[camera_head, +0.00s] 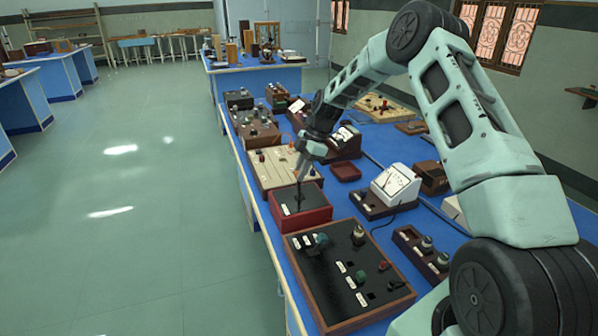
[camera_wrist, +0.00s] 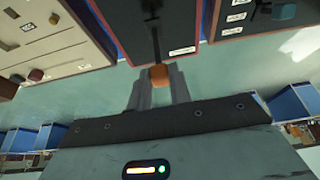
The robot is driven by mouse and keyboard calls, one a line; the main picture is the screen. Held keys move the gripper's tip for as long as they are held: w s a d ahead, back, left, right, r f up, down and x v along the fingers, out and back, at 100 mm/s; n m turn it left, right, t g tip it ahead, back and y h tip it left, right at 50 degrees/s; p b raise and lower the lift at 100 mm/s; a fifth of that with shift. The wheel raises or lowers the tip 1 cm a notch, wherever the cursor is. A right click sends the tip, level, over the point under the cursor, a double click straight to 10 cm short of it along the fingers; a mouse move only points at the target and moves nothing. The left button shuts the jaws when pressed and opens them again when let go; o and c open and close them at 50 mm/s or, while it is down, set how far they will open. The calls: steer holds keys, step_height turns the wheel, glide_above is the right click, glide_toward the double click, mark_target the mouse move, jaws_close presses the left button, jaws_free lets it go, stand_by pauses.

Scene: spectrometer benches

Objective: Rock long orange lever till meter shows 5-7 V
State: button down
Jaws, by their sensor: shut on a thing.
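A red box (camera_head: 318,216) with a dark top stands near the bench's left edge. Its dark lever (camera_wrist: 155,42) has an orange knob (camera_wrist: 159,72) at its end. My gripper (camera_head: 302,172) reaches down over this box, and in the wrist view its fingers (camera_wrist: 158,88) are shut around the orange knob. In the head view the gripper hides the knob. A white dial meter (camera_head: 393,181) stands on a dark base right of the red box. Its needle is too small to read.
A wood-framed black panel (camera_head: 350,270) with knobs lies in front of the red box. A cream board (camera_head: 272,168) lies behind it. A small dark red tray (camera_head: 345,171) sits to the right. The floor left of the bench is clear.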

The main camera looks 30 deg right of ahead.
steer(key=shift+d, duration=0.35)
steer(key=c, duration=1.3)
jaws_free()
steer(key=shift+a, duration=0.1)
steer(key=b+v, duration=0.3)
steer(key=v, duration=1.4)
steer(key=shift+r, duration=0.15)
